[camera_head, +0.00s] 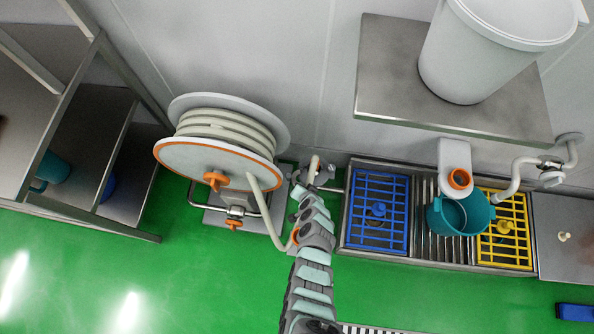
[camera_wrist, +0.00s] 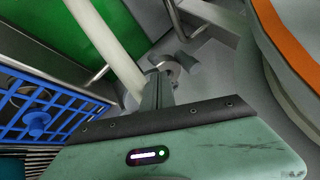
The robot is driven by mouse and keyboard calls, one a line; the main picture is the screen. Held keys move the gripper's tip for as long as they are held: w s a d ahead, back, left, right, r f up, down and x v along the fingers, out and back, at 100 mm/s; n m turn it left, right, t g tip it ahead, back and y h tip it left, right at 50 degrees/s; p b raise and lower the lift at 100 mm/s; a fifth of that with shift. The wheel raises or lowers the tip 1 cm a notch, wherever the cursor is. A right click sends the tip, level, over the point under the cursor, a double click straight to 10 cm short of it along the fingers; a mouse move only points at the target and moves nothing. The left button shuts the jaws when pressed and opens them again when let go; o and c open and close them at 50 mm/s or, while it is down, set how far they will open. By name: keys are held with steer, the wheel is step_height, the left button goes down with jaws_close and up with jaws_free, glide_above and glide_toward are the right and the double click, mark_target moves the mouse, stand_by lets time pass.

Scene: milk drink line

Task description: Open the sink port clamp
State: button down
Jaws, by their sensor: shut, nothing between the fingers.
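The sink port clamp looks like the small grey metal fitting in the wrist view (camera_wrist: 182,64), beside a thick white pipe (camera_wrist: 103,40). In the head view a short white pipe (camera_head: 314,167) rises at the left end of the sink, and the fitting around it is mostly hidden by my arm. My gripper (camera_wrist: 158,88) is shut and empty, its fingers pointing at the fitting and overlapping its near side in the wrist view. I cannot tell if they touch it. Whether the clamp is open or closed is not clear.
A hose reel (camera_head: 205,165) with orange knobs stands close on the left. The sink (camera_head: 345,235) has a blue grate (camera_head: 380,240) and a yellow grate (camera_head: 515,230), with a teal bucket (camera_head: 478,212) between. A steel shelf (camera_head: 385,75) holds a white bin (camera_head: 470,70).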

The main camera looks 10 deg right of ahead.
steer(key=p+v, duration=0.4)
steer(key=v, duration=0.6)
steer(key=shift+s, duration=0.25)
